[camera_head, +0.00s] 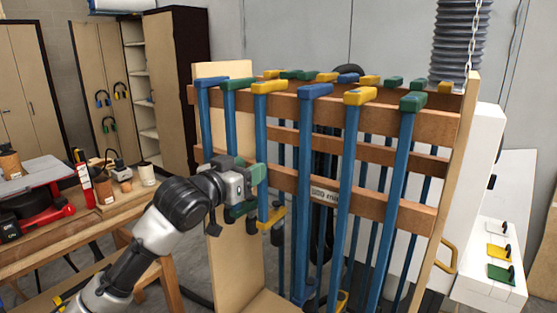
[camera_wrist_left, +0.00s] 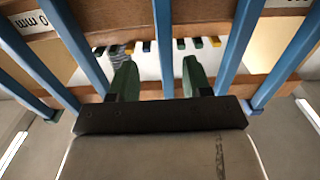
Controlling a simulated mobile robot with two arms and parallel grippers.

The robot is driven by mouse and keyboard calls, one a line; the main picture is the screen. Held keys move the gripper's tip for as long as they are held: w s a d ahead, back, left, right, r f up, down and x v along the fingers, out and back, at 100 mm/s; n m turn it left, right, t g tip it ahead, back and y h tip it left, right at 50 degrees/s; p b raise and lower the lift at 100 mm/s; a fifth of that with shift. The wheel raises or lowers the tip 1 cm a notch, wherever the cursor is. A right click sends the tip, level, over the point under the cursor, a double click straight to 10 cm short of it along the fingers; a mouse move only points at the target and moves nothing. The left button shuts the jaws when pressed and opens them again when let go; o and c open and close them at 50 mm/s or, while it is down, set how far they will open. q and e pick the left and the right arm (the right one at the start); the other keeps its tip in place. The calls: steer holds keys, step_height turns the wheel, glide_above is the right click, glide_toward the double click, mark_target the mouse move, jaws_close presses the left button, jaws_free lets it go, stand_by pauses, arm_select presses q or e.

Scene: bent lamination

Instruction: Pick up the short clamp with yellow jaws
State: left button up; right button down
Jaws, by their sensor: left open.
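The short clamp with yellow jaws (camera_head: 263,141) hangs upright on the wooden rack, third from the left in the front row. Its blue bar is clearly shorter than its neighbours. Its upper yellow jaw lies over the top rail and its lower yellow jaw hangs near the bar's lower end. My left gripper (camera_head: 256,178) is at the bar, just above the lower jaw. In the left wrist view, its green fingers (camera_wrist_left: 160,72) are open, with a blue bar (camera_wrist_left: 163,45) between them and gaps on both sides. The clamp's yellow jaws cannot be made out there. My right gripper is not in view.
The wooden rack (camera_head: 425,124) holds several other blue-barred clamps with blue, green and yellow jaws. Longer bars hang close on both sides of my left gripper. A workbench (camera_head: 119,209) with tools stands at left. A white stand (camera_head: 481,288) with coloured pads is at right.

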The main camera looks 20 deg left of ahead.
mark_target(265, 155)
arm_select(q)
steer(key=p+x, duration=0.1)
steer(key=x, duration=0.1)
steer(key=p+x, duration=0.1)
steer(key=x, duration=0.2)
steer(key=p+x, duration=0.1)
steer(key=x, duration=0.1)
steer(key=shift+w+a+r+p, duration=0.25)
steer(key=shift+w+r+p, duration=0.1)
steer(key=shift+w, duration=0.1)
steer(key=shift+w+d+f, duration=0.15)
steer(key=shift+w+d, duration=0.1)
steer(key=shift+w, duration=0.25)
steer(key=c, duration=0.8)
jaws_close()
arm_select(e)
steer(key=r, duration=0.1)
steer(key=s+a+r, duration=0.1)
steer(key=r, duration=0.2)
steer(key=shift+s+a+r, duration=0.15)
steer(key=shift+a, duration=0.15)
